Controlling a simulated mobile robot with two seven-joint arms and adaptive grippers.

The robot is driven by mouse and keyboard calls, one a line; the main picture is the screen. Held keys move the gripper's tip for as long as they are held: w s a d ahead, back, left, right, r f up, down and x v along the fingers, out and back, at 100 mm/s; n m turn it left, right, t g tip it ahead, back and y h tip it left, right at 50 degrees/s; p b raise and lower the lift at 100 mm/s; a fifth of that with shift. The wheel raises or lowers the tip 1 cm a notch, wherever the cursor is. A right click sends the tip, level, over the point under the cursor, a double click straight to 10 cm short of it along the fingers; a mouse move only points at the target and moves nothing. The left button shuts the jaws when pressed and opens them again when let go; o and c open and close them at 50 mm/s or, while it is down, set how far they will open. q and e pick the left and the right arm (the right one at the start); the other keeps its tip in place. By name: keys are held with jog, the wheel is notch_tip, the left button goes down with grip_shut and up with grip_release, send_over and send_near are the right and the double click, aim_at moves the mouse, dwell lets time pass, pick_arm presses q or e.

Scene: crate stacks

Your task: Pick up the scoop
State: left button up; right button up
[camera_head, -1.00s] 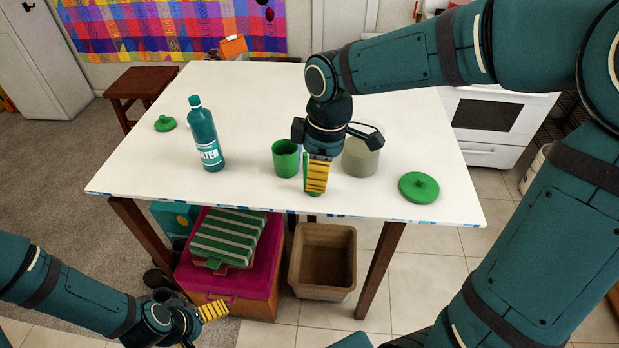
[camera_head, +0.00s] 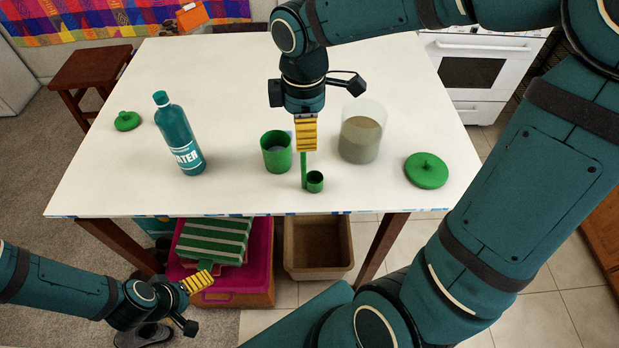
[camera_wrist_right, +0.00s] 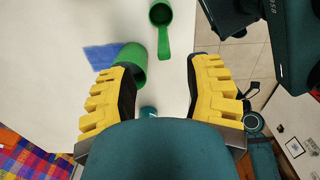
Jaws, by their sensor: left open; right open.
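The green scoop (camera_head: 314,182) is on the white table near its front edge. Its thin handle reaches up toward my right gripper (camera_head: 306,147). In the right wrist view, the scoop (camera_wrist_right: 161,15) is at the top, with its handle pointing down between the fingertips of the right gripper (camera_wrist_right: 160,66). That gripper is open and empty, and its yellow pads do not touch the handle there. I cannot tell how far the handle is from them in depth. My left gripper (camera_head: 190,303) is open and empty, low in front of the table, at the lower left.
A green cup (camera_head: 276,158) stands just left of the scoop, and a clear jar of greyish content (camera_head: 362,135) stands right. Green lids (camera_head: 427,170) (camera_head: 127,121) lie at both sides. A teal bottle (camera_head: 178,135) stands left. The table (camera_head: 230,80) is clear at the back.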

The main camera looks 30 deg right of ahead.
notch_tip(320, 180, down, 2)
jog(key=shift+w+f, duration=0.1)
jog(key=shift+s+f, duration=0.2)
jog(key=shift+f, duration=0.25)
jog(key=b, duration=0.2)
send_over(306, 178)
jog(key=f, duration=0.4)
jog(key=shift+w+d+f, duration=0.2)
jog(key=shift+w, duration=0.2)
grip_shut()
